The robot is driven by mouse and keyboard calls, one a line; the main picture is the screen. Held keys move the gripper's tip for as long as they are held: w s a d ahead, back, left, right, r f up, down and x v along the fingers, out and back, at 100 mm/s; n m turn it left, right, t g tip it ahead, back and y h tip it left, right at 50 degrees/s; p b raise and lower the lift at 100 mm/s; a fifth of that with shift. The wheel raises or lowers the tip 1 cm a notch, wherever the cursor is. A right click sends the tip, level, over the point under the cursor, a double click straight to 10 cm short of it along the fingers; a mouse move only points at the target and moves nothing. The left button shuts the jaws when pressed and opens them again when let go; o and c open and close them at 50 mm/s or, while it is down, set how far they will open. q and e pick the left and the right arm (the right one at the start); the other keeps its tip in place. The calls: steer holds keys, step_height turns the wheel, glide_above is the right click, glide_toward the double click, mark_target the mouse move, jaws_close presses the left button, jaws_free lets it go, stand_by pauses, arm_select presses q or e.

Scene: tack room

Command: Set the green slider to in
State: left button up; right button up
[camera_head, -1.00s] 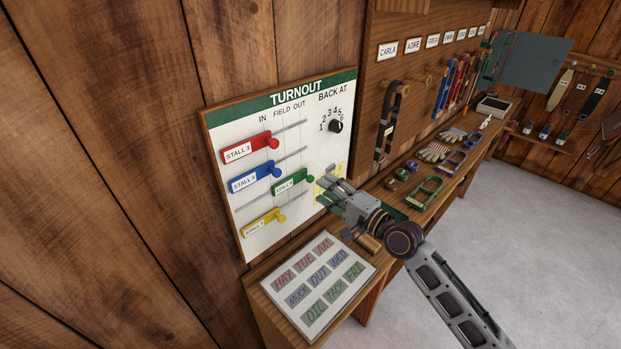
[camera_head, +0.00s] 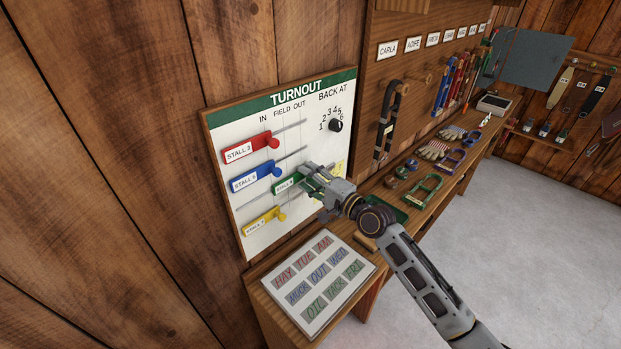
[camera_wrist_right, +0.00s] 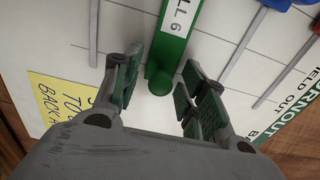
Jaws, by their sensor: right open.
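The green slider (camera_head: 287,185) is on the white turnout board (camera_head: 296,139), to the right of the other sliders, near the field/out columns. Its label end and round green knob (camera_wrist_right: 160,80) show in the right wrist view. My right gripper (camera_head: 309,182) is at the board by the green slider and hides the knob in the head view. In the right wrist view its open fingers (camera_wrist_right: 158,88) stand on either side of the knob, with gaps on both sides. My left gripper is not in view.
The red slider (camera_head: 247,150), blue slider (camera_head: 252,179) and yellow slider (camera_head: 262,222) sit on their own rails to the left. A yellow note (camera_wrist_right: 62,105) is beside the gripper. A magnet board (camera_head: 318,283) lies on the bench below.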

steer(key=shift+s+d, duration=0.1)
jaws_close()
stand_by(0.3)
